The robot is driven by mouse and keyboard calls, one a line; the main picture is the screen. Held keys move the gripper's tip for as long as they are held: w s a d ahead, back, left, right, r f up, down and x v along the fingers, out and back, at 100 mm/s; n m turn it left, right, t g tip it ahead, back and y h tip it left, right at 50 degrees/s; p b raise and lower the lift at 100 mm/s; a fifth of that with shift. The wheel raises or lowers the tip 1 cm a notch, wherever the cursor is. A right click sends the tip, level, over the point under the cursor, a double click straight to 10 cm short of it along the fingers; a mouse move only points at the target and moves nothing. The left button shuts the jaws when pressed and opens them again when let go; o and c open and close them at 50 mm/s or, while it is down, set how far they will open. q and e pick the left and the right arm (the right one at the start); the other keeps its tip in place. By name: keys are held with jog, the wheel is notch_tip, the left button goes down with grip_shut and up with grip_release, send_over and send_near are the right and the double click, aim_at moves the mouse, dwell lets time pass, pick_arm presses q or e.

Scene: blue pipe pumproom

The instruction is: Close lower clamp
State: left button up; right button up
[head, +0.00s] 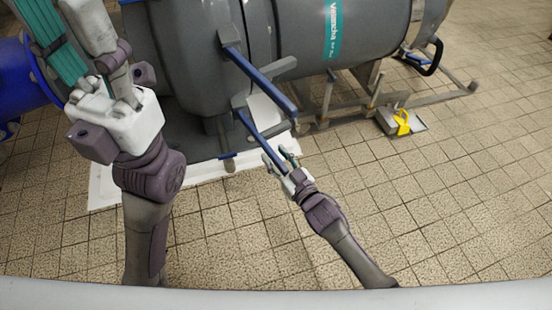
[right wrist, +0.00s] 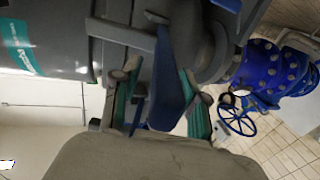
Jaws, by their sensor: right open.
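The lower clamp's blue lever (head: 258,132) sticks out from the grey tank in the head view, angled down and right. My right gripper (head: 279,158) is at its outer end, fingers open on either side. In the right wrist view the blue lever (right wrist: 168,85) runs between the two green-padded fingers; whether they touch it I cannot tell. The upper clamp's longer blue lever (head: 262,82) is just above. My left gripper (head: 75,48) is raised at the upper left, away from the levers; its fingertips are cut off by the frame.
The grey tank (head: 185,60) fills the top centre. A metal stand (head: 325,110) and a yellow object (head: 402,122) are to the right. A blue pipe (head: 20,75) is at the left edge. Tiled floor around my right arm is clear.

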jog(key=shift+c, duration=0.2)
grip_shut()
dwell(0.3)
